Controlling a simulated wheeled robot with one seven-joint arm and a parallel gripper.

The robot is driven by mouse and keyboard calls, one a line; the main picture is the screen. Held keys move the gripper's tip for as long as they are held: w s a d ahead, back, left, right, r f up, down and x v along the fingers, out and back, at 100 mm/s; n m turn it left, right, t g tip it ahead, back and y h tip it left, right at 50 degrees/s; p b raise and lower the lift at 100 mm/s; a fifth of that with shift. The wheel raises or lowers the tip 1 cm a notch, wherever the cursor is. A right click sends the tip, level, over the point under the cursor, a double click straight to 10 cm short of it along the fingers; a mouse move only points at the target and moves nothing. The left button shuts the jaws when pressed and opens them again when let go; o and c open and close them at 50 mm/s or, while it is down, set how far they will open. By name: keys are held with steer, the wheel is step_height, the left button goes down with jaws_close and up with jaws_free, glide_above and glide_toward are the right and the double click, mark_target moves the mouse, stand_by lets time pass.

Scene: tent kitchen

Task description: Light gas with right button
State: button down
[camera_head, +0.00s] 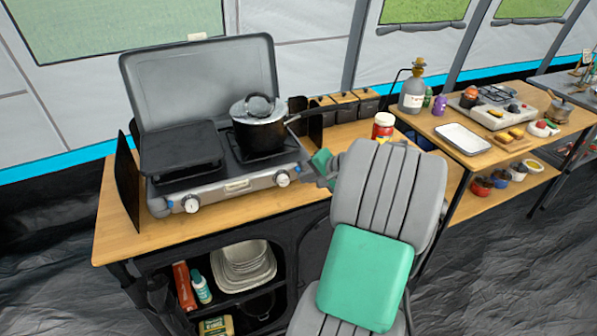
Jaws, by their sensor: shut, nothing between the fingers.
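A grey camping stove (236,187) with its lid raised stands on the wooden table at the left. Its right knob (283,180) is on the front panel near the right end. Its left knob (191,204) is near the left end. A black pot with a lid (259,133) sits on the right burner, and a dark griddle (180,150) covers the left one. No flame shows. My gripper (314,180) is shut and empty just right of the right knob. My own arm hides part of it, and I cannot tell if it touches the knob.
A red-labelled jar (383,126) and several dark canisters (345,107) stand behind my arm. A second table (430,122) at the right holds a gas bottle (412,93) and a white tray (462,139). Shelves with plates (245,263) are below the stove. The table front by the stove is clear.

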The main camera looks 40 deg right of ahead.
stand_by(0.4)
steer(key=shift+w+d, duration=0.15)
steer(key=shift+w, duration=0.3)
steer(key=shift+w+d+p, duration=0.1)
steer(key=shift+w+p, duration=0.25)
steer(key=shift+p, duration=0.05)
stand_by(0.5)
steer(key=shift+s+a, duration=0.25)
steer(key=shift+s, duration=0.55)
steer(key=s, duration=0.2)
steer(key=s+a+p, duration=0.1)
steer(key=s, duration=0.1)
steer(key=shift+s+a, duration=0.2)
steer(key=shift+s, duration=0.2)
stand_by(0.5)
